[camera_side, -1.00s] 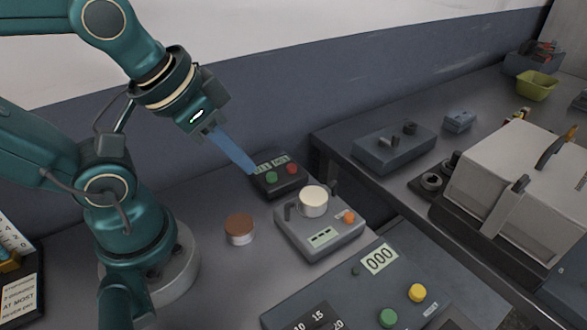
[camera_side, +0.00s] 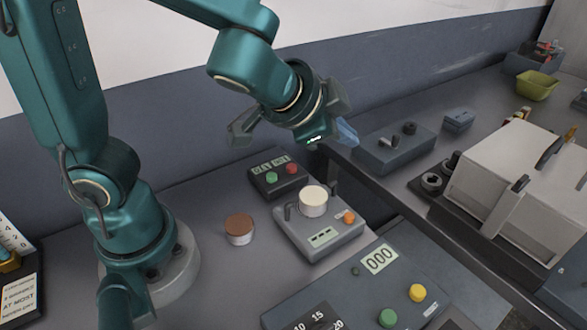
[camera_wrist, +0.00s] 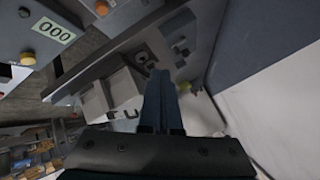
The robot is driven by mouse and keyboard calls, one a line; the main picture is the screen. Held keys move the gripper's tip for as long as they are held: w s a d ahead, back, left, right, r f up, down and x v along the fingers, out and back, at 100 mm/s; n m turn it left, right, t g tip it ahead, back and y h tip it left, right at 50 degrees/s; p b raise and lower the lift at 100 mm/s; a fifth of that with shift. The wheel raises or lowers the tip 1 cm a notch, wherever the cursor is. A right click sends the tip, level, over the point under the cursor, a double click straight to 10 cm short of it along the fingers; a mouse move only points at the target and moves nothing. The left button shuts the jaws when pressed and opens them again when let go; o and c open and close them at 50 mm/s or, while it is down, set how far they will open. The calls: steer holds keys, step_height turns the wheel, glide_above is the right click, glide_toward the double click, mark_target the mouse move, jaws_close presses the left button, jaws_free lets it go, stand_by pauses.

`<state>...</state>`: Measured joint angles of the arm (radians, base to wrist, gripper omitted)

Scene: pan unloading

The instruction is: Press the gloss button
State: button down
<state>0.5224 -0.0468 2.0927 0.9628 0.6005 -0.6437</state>
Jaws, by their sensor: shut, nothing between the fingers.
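My gripper (camera_side: 347,133) is up in the air above the back of the bench, right of the small dark button box, with its blue fingers pointing right and slightly down. In the wrist view its fingers (camera_wrist: 164,84) lie together, shut and empty. The dark box (camera_side: 277,187) carries a green button (camera_side: 271,178) and a red button (camera_side: 292,169) with small labels behind them. The labels are too small to read, so I cannot tell which button is gloss. The gripper is apart from all buttons.
A grey device (camera_side: 330,240) with a cream disc (camera_side: 313,200) and orange button (camera_side: 348,217) stands before the box. A brown-topped cylinder (camera_side: 239,228) is left of it. A console (camera_side: 345,287) with a 000 display is in front. A blue-grey box (camera_side: 385,157) and pale machine (camera_side: 520,180) stand right.

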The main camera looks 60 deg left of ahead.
steer(key=d+f, duration=0.1)
steer(key=d+f+m, duration=0.1)
steer(key=shift+s+d, duration=0.3)
steer(key=shift+d, duration=0.1)
steer(key=shift+f, duration=0.1)
glide_above(343, 223)
steer(key=shift+f, duration=4.25)
steer(key=shift+f, duration=0.15)
steer(key=shift+f, duration=0.3)
steer(key=shift+f, duration=0.55)
steer(key=shift+r, duration=1)
